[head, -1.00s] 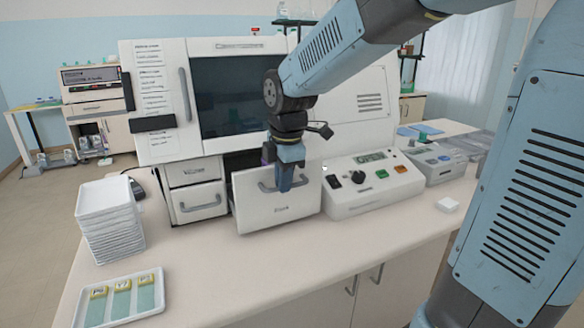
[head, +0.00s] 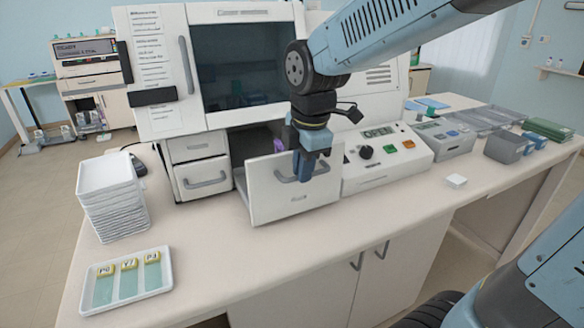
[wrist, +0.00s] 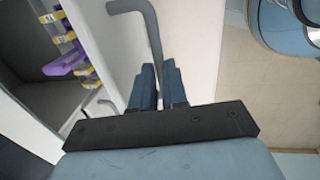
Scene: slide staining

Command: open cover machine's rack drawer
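The cover machine (head: 160,60) is a white cabinet with a dark window. Its lower rack drawer (head: 262,204) is pulled out well past the cabinet front; it also shows in the wrist view (wrist: 85,110). Inside it, a purple rack with yellow-and-white labelled pieces (wrist: 68,62) is visible; a bit of purple shows in the head view (head: 279,145). My gripper (head: 303,176) is at the drawer front, its fingers (wrist: 158,75) on either side of the grey drawer handle (wrist: 146,25), closed on it. Part of the handle is hidden by the fingers.
Two closed smaller drawers (head: 203,178) sit left of the open one. A control box (head: 390,160) stands close on the right. A stack of white trays (head: 110,205) and a slide tray (head: 98,292) are at left. The counter in front is clear.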

